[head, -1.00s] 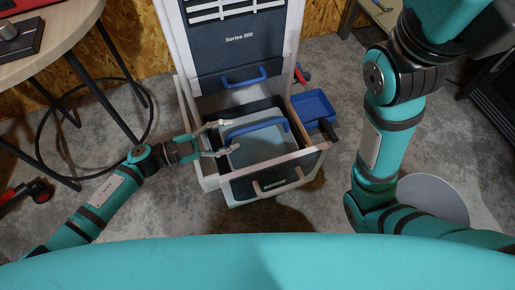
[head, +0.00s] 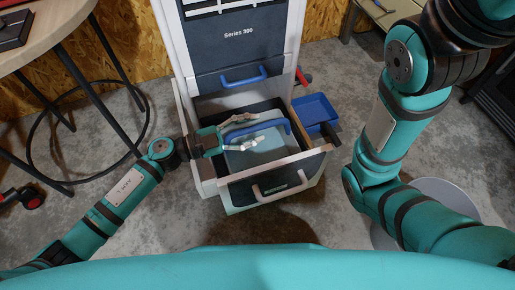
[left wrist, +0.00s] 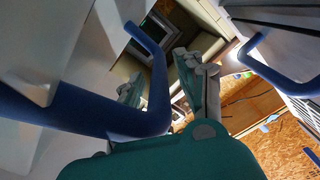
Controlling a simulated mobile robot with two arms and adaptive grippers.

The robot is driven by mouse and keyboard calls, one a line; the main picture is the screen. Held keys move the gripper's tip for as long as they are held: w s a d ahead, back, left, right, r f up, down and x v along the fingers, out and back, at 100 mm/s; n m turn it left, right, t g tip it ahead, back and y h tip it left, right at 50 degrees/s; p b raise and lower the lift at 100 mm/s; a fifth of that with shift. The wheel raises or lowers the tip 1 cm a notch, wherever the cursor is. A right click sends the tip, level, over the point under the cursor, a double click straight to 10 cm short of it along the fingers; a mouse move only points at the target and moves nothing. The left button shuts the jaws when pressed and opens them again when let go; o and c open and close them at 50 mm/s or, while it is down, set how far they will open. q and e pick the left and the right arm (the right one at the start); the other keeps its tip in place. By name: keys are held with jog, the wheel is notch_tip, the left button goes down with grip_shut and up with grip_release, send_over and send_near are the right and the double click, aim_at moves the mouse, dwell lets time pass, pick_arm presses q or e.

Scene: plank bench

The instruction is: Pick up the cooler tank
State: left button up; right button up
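The cooler tank (head: 262,153) is a pale blue-grey box with a blue bar handle (head: 268,127). It sits in the pulled-out lower drawer of the white cooler (head: 237,55), marked Series 300. My left gripper (head: 250,131) is open over the tank's left part, with one finger on each side of the handle's left portion. In the left wrist view the blue handle (left wrist: 95,112) crosses close to the open fingers, partly in front of one; I cannot tell whether they touch. My right arm shows at the right, but its gripper is out of view.
The drawer front (head: 265,188) has a pale pull handle. A blue tray (head: 314,108) stands right of the drawer. A blue handle (head: 243,78) is on the cooler's front above. A round table (head: 40,50) with dark legs stands at the left.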

pick_arm(q)
grip_shut()
jog(key=shift+r, duration=0.15)
